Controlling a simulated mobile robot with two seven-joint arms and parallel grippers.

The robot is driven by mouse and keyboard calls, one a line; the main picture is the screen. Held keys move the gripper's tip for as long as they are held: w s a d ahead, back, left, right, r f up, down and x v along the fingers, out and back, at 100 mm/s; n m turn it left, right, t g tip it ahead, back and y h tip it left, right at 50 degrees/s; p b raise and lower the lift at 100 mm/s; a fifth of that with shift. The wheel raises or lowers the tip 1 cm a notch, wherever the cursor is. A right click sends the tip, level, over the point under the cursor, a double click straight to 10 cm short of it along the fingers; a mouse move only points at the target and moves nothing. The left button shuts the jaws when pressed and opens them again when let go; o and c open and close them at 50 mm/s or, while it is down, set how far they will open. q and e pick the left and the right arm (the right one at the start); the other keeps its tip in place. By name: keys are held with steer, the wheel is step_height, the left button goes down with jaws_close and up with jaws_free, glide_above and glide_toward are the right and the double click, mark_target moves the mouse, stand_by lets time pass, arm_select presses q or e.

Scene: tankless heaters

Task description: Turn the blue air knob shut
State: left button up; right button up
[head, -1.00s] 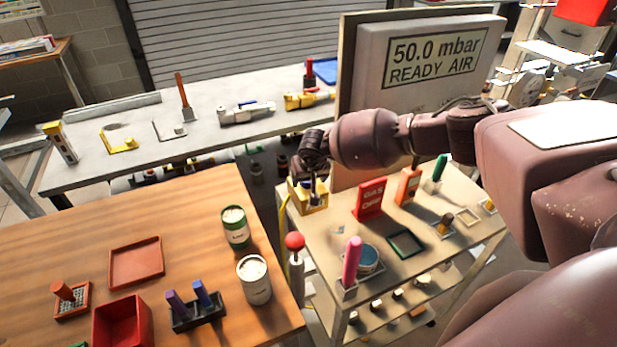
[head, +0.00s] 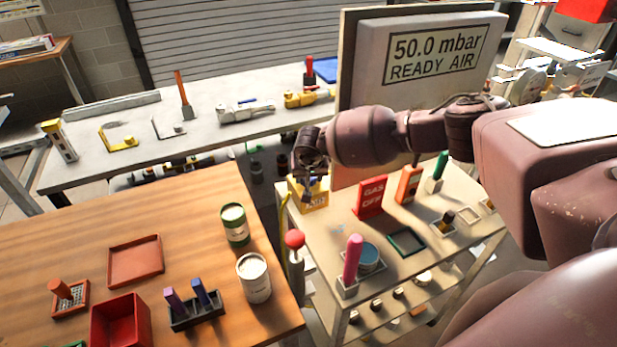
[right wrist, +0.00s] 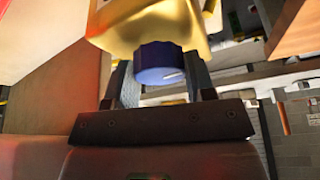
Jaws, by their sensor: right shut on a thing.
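The blue air knob (right wrist: 160,58) shows in the right wrist view, with a short white mark on its face. It sits on a yellow block (right wrist: 150,22), which also shows in the head view (head: 319,205) at the cart's back left corner. My right gripper (right wrist: 160,76) has one finger on each side of the knob and is shut on it. In the head view my right gripper (head: 312,184) reaches down over the yellow block and mostly hides the knob. My left gripper is in neither view.
A display panel (head: 432,52) reads "50.0 mbar READY AIR". A red "GAS OFF" sign (head: 371,196), an orange block (head: 409,184) and a pink cylinder (head: 352,258) stand on the cart. A red-topped post (head: 295,240) stands close in front of the yellow block.

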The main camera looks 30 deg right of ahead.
steer(key=m+b, duration=0.1)
steer(key=m, duration=0.1)
steer(key=shift+w+a+f+m+h, duration=0.1)
steer(key=shift+m+h, duration=0.3)
steer(key=m+g+b, duration=0.1)
steer(key=m, duration=0.1)
steer(key=shift+m+h, duration=0.4)
steer(key=m+g+b, duration=0.1)
steer(key=m, duration=0.2)
steer(key=shift+m+h+b, duration=0.3)
steer(key=shift+h, duration=0.1)
steer(key=m+g+b, duration=0.1)
steer(key=m, duration=0.2)
steer(key=m+g, duration=0.1)
steer(key=m, duration=0.2)
steer(key=shift+w+g+b, duration=0.15)
steer(key=shift+g+b, duration=0.25)
steer(key=shift+m+g+b, duration=0.3)
steer(key=shift+m+g, duration=0.1)
steer(key=shift+m, duration=0.8)
steer(key=shift+m+g, duration=0.3)
steer(key=shift+m, duration=0.6)
